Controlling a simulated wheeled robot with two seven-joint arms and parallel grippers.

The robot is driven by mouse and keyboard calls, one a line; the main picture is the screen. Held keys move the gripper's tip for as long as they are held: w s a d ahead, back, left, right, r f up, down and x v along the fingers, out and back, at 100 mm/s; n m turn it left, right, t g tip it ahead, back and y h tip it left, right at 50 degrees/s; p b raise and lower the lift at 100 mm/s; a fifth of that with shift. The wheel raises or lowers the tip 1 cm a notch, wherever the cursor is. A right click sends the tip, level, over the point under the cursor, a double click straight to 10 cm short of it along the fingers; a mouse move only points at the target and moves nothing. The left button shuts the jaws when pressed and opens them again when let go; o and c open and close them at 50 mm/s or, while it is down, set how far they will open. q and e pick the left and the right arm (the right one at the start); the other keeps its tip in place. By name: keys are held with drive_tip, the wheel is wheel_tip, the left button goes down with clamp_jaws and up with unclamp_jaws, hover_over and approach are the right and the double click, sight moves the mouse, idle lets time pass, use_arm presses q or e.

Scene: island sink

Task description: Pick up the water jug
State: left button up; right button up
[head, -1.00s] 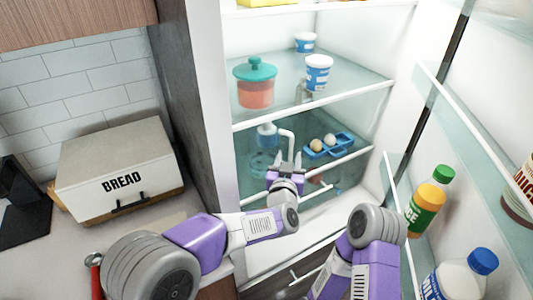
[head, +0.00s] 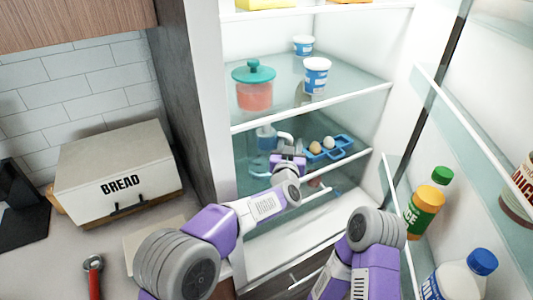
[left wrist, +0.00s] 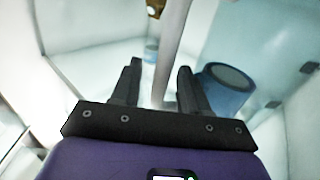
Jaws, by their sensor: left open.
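The water jug (head: 265,136) is a blue vessel with a white handle (head: 285,136). It stands inside the open fridge, on the shelf below the teal-lidded container, and is partly hidden by the shelf edge and my arm. My left gripper (head: 289,160) is in front of the jug, at its handle side. In the left wrist view, the gripper (left wrist: 160,85) is open. The pale handle (left wrist: 172,48) passes between its two dark fingers, and the blue body (left wrist: 229,86) is right of the right finger. I cannot tell whether a finger touches the handle. My right gripper is out of view.
A blue egg tray (head: 331,147) sits right of the jug. A teal-lidded container (head: 254,90) and yogurt cups (head: 316,76) stand on the shelf above. Door bottles (head: 427,210) are at right. A bread box (head: 115,180) is on the counter at left.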

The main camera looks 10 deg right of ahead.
use_arm(q)
clamp_jaws()
drive_tip(key=shift+r, duration=0.1)
drive_tip(key=shift+r, duration=0.2)
idle(0.3)
